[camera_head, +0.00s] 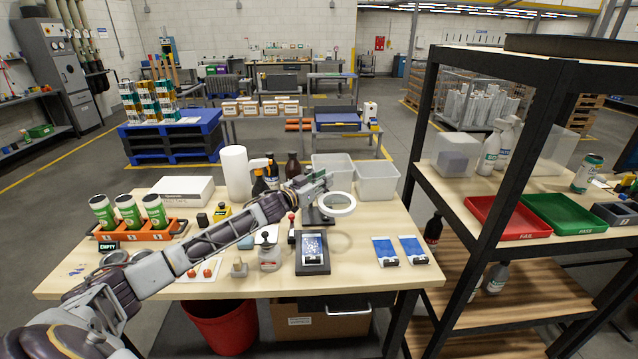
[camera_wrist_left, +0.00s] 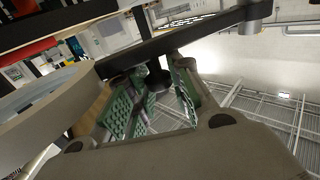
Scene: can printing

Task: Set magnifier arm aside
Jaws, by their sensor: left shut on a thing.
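The magnifier has a white ring head (camera_head: 336,204) over the back middle of the wooden table (camera_head: 370,284). A dark base shows beneath and to the left of the ring. My left gripper (camera_head: 316,180) is just behind the ring, shut on the magnifier arm. In the left wrist view the pale ring (camera_wrist_left: 45,112) fills the left side, and the dark magnifier arm (camera_wrist_left: 190,38) crosses above. The green-padded fingers of my left gripper (camera_wrist_left: 158,92) close around a dark joint below that bar. My right gripper is not in view.
A dark framed device with a lit screen (camera_head: 312,247) lies in front of the ring, with blue cards (camera_head: 385,250) to its right. Clear bins (camera_head: 377,183) and dark bottles (camera_head: 293,166) stand behind. Green-white cans in an orange rack (camera_head: 136,236) are at left. A black-framed shelf (camera_head: 430,120) stands at right.

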